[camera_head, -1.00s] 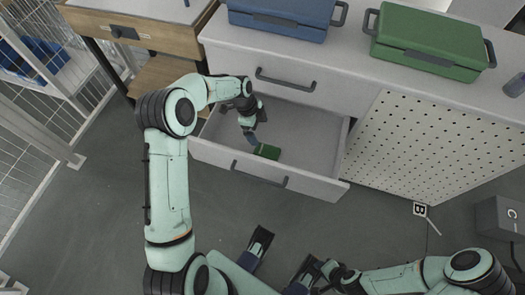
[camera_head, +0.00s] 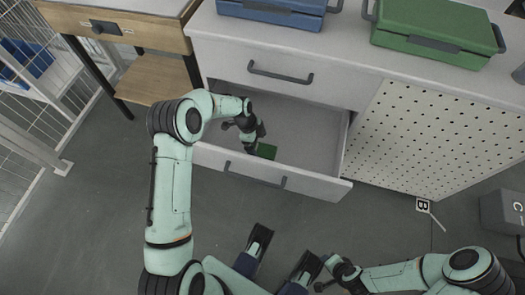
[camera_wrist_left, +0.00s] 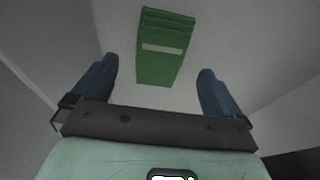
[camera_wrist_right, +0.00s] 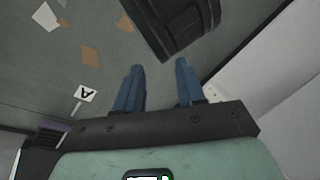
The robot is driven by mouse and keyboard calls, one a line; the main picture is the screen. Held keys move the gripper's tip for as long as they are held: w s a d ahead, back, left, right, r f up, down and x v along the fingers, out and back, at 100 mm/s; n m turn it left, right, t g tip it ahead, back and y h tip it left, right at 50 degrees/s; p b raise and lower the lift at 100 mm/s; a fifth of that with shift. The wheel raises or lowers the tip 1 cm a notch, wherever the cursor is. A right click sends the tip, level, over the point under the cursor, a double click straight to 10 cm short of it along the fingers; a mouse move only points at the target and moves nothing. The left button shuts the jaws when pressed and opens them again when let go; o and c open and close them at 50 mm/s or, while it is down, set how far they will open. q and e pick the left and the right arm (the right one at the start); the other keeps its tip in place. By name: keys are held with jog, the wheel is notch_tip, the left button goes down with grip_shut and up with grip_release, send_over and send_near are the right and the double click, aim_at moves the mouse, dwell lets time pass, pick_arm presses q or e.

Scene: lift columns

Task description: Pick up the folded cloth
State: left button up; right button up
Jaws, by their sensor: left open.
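The folded cloth (camera_head: 266,151) is green and lies on the floor of the open drawer (camera_head: 318,182), near its front wall. In the left wrist view the cloth (camera_wrist_left: 163,50) shows as a layered green strip with a pale band, lying beyond and between my fingers. My left gripper (camera_head: 251,148) reaches down into the drawer beside the cloth, partly covering it in the head view. Its two blue fingers are apart with nothing between them, and the cloth looks untouched. My right gripper (camera_wrist_right: 160,70) is open and empty, low and away from the drawer.
A blue case (camera_head: 275,12) and a green case (camera_head: 436,35) stand on the counter above the drawer. A wooden-topped table (camera_head: 150,40) and a wire rack (camera_head: 30,100) are at the left. A grey box (camera_head: 500,212) is at the right. Floor before the drawer is clear.

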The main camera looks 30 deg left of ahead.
aim_at(262, 149)
pick_arm(q)
jog(key=x, duration=0.4)
jog(key=shift+d+f+b, duration=0.1)
jog(key=shift+d+b, duration=0.1)
jog(key=shift+b, duration=0.2)
jog(key=c, duration=1.1)
pick_arm(e)
jog(key=shift+w+d+f, duration=0.4)
jog(key=shift+w+f, duration=0.2)
jog(key=shift+w, duration=0.15)
pick_arm(q)
notch_tip(262, 149, up, 20)
jog(key=p, duration=0.3)
jog(key=shift+p, duration=0.4)
pick_arm(e)
jog(key=s+a+r+g, duration=0.1)
jog(key=s+a+r, duration=0.2)
jog(key=s+r, duration=0.1)
jog(key=shift+s+r+y, duration=0.25)
jog(key=shift+s+y, duration=0.15)
jog(key=shift+s, duration=0.5)
